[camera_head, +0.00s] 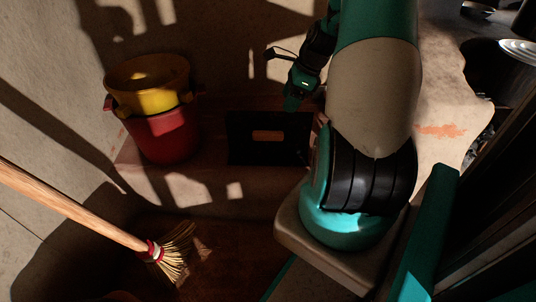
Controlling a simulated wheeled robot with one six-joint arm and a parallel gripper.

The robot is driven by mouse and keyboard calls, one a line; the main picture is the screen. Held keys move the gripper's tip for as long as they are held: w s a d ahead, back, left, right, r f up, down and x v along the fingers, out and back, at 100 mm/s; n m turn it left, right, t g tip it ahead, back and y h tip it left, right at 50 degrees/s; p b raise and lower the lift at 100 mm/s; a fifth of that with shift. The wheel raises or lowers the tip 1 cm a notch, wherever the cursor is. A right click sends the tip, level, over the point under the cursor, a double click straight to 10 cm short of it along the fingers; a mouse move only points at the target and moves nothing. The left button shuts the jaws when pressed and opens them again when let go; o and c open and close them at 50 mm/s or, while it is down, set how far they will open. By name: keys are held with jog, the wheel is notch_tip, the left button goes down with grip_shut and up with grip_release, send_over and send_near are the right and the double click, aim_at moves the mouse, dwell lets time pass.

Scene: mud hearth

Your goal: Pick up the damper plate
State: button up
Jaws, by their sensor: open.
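A black rectangular plate (239,148), which looks like the damper plate, stands or leans upright in the middle of the view. A lighter, orange-brown oblong patch shows near its centre; I cannot tell whether it is a slot or a handle. My gripper (291,104) is at the top centre, pointing down over the plate's upper right in the picture. It is open, with nothing seen between its fingers. The picture does not show whether it touches the plate. My arm covers the area to the right of the plate.
A red bucket (166,136) with a yellow pot (147,101) in it stands left of the plate. A broom (87,218) leans across the lower left. A shiny metal lid (519,49) and dark vessels are at the upper right. The floor before the plate looks clear.

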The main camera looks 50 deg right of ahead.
aim_at(269, 132)
jog(key=b+x, duration=0.6)
jog(key=x, duration=0.4)
jog(key=shift+f, duration=0.45)
jog(key=b+x, duration=0.2)
jog(key=x, duration=0.1)
jog(key=b+x, duration=0.3)
jog(key=shift+w, duration=0.25)
jog(key=shift+r, duration=0.1)
jog(key=shift+p, duration=0.3)
jog(key=shift+c, duration=0.3)
grip_shut()
